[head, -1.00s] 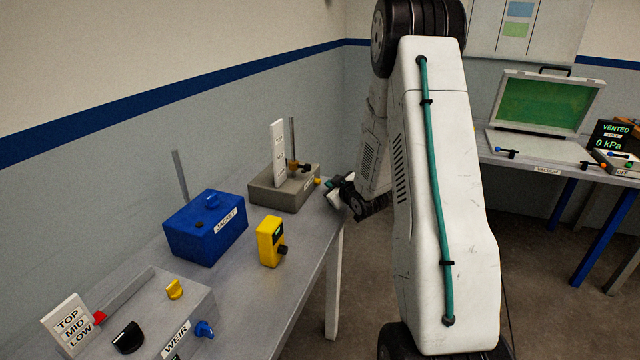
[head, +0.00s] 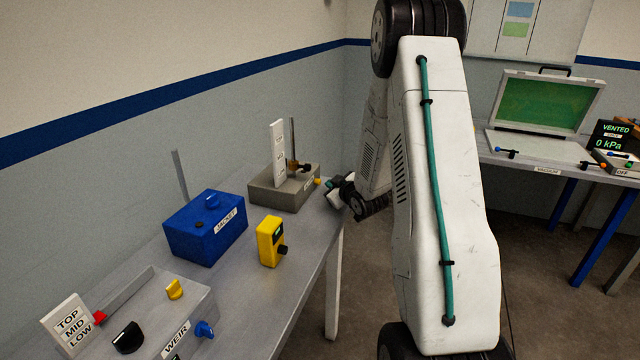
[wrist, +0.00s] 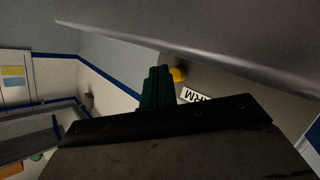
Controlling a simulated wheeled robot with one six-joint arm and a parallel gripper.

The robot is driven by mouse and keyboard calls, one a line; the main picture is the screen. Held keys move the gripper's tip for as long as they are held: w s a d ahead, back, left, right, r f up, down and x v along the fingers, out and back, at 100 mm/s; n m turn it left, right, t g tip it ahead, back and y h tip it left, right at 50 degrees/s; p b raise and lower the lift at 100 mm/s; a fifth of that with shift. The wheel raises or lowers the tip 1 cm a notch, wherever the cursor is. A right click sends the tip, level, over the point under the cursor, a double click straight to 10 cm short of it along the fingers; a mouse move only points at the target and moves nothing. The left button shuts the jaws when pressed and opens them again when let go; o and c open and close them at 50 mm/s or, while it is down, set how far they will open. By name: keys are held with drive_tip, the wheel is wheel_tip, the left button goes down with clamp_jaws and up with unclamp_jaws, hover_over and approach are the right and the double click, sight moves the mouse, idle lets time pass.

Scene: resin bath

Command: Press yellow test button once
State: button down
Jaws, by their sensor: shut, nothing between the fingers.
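The yellow button (head: 318,182) is on the right-hand side of a grey box (head: 283,190) at the far end of the left table. My gripper (head: 331,184) is just to the right of it, with its fingers pointing towards the box. In the wrist view, the green fingers (wrist: 157,73) are shut together with nothing held. The yellow button (wrist: 179,74) shows right beside their tips, partly covered by them. A white label (wrist: 194,96), partly readable as "RM", is near it on the grey face. I cannot tell whether the fingertips touch the button.
A blue JACKET box (head: 205,228), a yellow box with a black knob (head: 269,242) and a grey WEIR box (head: 200,305) stand nearer on the same table. A white upright plate (head: 278,150) rises from the far grey box. A second table with an open green-lidded case (head: 545,110) is at right.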

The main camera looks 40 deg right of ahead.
drive_tip(key=shift+w+a, duration=0.1)
drive_tip(key=shift+w, duration=0.05)
idle(0.4)
drive_tip(key=shift+w+a, duration=0.15)
drive_tip(key=shift+w, duration=0.05)
drive_tip(key=shift+w+a, duration=0.25)
drive_tip(key=shift+w, duration=0.2)
idle(0.8)
drive_tip(key=shift+s+d, duration=0.1)
drive_tip(key=shift+s, duration=0.05)
drive_tip(key=shift+s+d, duration=0.35)
drive_tip(key=shift+s, duration=0.3)
drive_tip(key=shift+s+d, duration=0.1)
drive_tip(key=shift+s+d, duration=0.4)
drive_tip(key=shift+s, duration=0.3)
drive_tip(key=shift+s+d, duration=0.4)
drive_tip(key=shift+s, duration=0.3)
drive_tip(key=shift+s+d, duration=0.4)
drive_tip(key=shift+s, duration=0.3)
